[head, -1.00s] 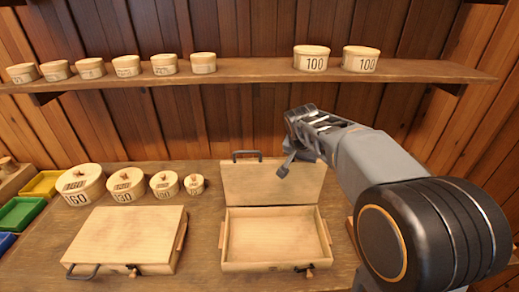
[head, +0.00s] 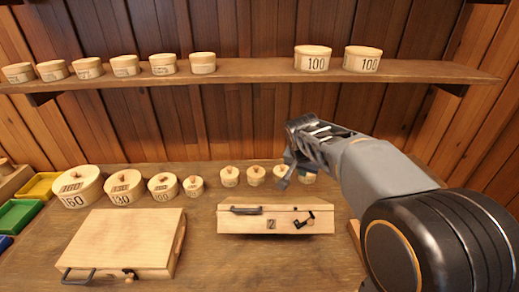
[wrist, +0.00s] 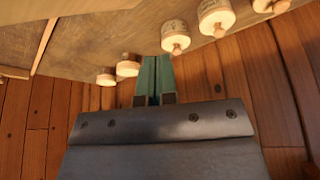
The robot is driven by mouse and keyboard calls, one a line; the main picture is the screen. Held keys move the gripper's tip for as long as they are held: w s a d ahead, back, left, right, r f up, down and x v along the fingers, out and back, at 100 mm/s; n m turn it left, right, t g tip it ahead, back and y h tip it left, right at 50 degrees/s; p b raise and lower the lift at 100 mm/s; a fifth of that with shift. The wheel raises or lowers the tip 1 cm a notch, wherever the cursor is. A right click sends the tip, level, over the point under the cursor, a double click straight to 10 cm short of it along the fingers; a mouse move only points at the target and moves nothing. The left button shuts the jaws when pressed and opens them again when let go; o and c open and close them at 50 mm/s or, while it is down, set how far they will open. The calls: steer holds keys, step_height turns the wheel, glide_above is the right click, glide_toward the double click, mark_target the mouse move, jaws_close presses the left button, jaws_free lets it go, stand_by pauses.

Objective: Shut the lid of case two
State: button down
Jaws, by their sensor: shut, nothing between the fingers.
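Case two (head: 258,226) is a pale wooden case right of centre in the head view. A narrow face with a dark handle, a latch and a mark like a 2 is turned to me. Its lid no longer stands up at the back, and the inside does not show. I cannot tell from this angle whether the lid sits flush or how the case is tilted. My gripper (head: 286,182) is above and behind the case, apart from it. In the wrist view my gripper (wrist: 152,82) is shut and empty, over the table near small spools.
A second, closed case (head: 125,238) lies to the left. Lidded round boxes (head: 78,188) and small knobbed spools (head: 255,175) stand along the back. A shelf (head: 250,78) with tubs runs above. Coloured bins (head: 18,216) are at far left. The table front is clear.

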steer(key=shift+r, duration=0.25)
step_height(320, 180, up, 8)
steer(key=p, duration=0.6)
stand_by(0.4)
steer(key=shift+f, duration=0.1)
steer(key=s+f+n+y, duration=0.1)
steer(key=s+f+n, duration=0.1)
steer(key=s, duration=0.7)
steer(key=s+f+n+y, duration=0.1)
steer(key=s+f+n, duration=0.2)
steer(key=s, duration=0.7)
steer(key=shift+s+d+f+n, duration=0.15)
steer(key=shift+s+d+n, duration=0.15)
steer(key=shift+n, duration=0.2)
